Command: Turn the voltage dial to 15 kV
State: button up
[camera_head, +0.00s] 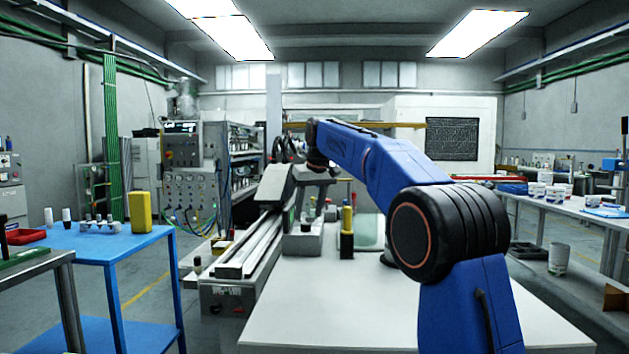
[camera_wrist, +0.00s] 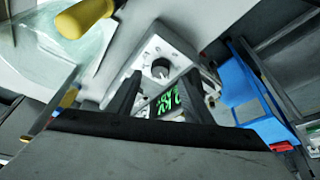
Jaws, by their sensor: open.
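The voltage dial (camera_wrist: 160,69) is a dark round knob with a light pointer line on a pale panel (camera_wrist: 143,50) with small marks around it. A display (camera_wrist: 170,100) with green characters sits beside it, partly hidden by my gripper, and I cannot read it surely. My gripper (camera_wrist: 160,92) is open and empty in the wrist view. Its two dark fingers point toward the panel, with the dial showing just beyond and between their tips. I cannot tell any contact.
A black holder with a yellow-handled tool (camera_head: 347,218) stands right of the device; a yellow handle (camera_wrist: 83,18) also shows near my gripper in the wrist view. A long rail (camera_head: 250,245) lies left. The white table's front (camera_head: 320,310) is clear. A blue table (camera_head: 95,243) stands farther left.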

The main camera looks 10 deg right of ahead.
jog(key=v, duration=1.3)
jog(key=shift+s+r, duration=0.1)
